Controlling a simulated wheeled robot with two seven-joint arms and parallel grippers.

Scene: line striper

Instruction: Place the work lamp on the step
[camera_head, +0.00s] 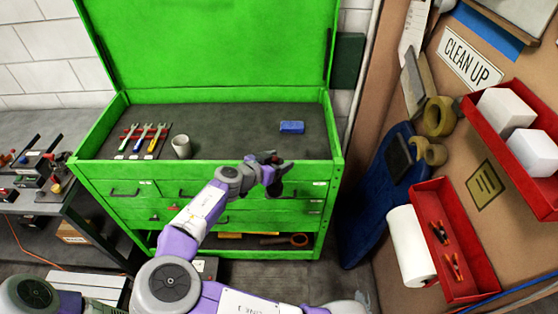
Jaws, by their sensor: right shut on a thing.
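My right gripper (277,178) is at the front edge of the green tool chest (100,127), its arm reaching up from the bottom of the view. It is shut on a small dark thing, mostly hidden by the fingers; I cannot tell if this is the work lamp. No other work lamp is clearly visible. A pale, flat-topped thing (103,286) low on the left may be the step, but it is partly cut off by my arm. My left gripper is out of view.
A dark workbench (30,215) stands left.

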